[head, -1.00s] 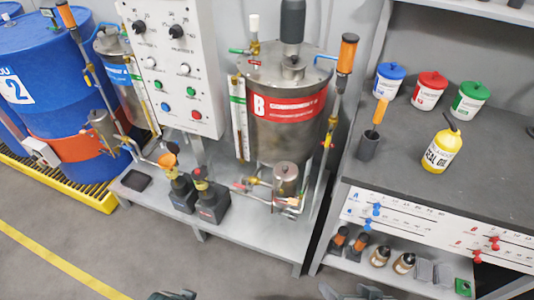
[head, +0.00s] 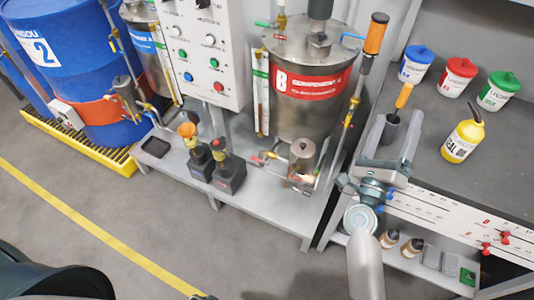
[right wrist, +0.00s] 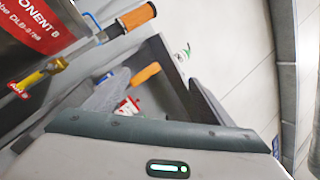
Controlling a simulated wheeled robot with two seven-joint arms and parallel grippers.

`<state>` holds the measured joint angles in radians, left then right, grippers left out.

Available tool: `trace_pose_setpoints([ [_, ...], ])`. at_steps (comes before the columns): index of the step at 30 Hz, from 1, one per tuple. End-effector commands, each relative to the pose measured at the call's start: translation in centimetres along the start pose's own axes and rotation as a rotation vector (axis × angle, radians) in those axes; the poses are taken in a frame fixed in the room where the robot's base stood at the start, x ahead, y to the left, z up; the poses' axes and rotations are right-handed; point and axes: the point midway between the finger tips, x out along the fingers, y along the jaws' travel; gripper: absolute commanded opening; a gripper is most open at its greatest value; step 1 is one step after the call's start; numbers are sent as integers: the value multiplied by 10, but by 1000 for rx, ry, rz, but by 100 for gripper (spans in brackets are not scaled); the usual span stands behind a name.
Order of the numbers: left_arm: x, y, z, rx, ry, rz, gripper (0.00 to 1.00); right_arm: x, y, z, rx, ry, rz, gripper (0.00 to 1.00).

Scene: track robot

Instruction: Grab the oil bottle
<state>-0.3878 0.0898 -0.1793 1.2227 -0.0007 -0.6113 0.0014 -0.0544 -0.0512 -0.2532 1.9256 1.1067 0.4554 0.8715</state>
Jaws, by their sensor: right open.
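The oil bottle (head: 460,141) is yellow with a dark spout and a "SEAL OIL" label. It stands upright on the grey bench at the right of the head view. My right gripper (head: 397,116) is open and empty, left of the bottle and apart from it. Its fingers point at the back of the bench, around the line of sight to the orange-handled tool in its dark holder. I cannot make out the bottle in the right wrist view, where the open fingers (right wrist: 160,95) show. Only a dark sliver, perhaps my left gripper (head: 204,297), shows at the bottom edge.
White tubs with blue (head: 416,65), red (head: 456,78) and green (head: 498,92) lids stand behind the bottle. The orange-handled tool (head: 403,95) stands in a dark holder (head: 390,128) near my right gripper. Tank B (head: 310,110) is to the left. The bench right of the bottle is clear.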

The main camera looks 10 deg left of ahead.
Motion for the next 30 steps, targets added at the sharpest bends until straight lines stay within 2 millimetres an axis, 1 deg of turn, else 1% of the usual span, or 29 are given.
trace_pose_setpoints([
  [1, 11, 1, 15, 2, -10, 1, 77, 8, -4, -12, 87, 71, -53, 76],
  [3, 23, 2, 33, 4, -17, 2, 77, 14, -8, -32, 209, 177, -127, 76],
  [5, 32, 2, 49, 6, -23, 3, 77, 16, -8, -50, 307, 270, -190, 76],
  [6, 38, 3, 59, 7, -26, 4, 77, 16, -7, -61, 367, 331, -231, 76],
  [9, 48, 4, 83, 11, -33, 5, 77, 12, -2, -87, 495, 472, -325, 76],
  [12, 54, 4, 103, 14, -39, 6, 77, 3, 5, -105, 586, 589, -403, 76],
  [15, 58, 4, 116, 16, -41, 7, 77, -5, 12, -117, 642, 672, -458, 76],
  [18, 60, 4, 123, 17, -42, 7, 77, -11, 16, -123, 671, 721, -491, 76],
  [22, 60, 4, 126, 17, -42, 7, 77, -14, 17, -126, 683, 743, -505, 76],
  [30, 60, 4, 126, 17, -43, 7, 77, -14, 17, -126, 681, 742, -505, 76],
])
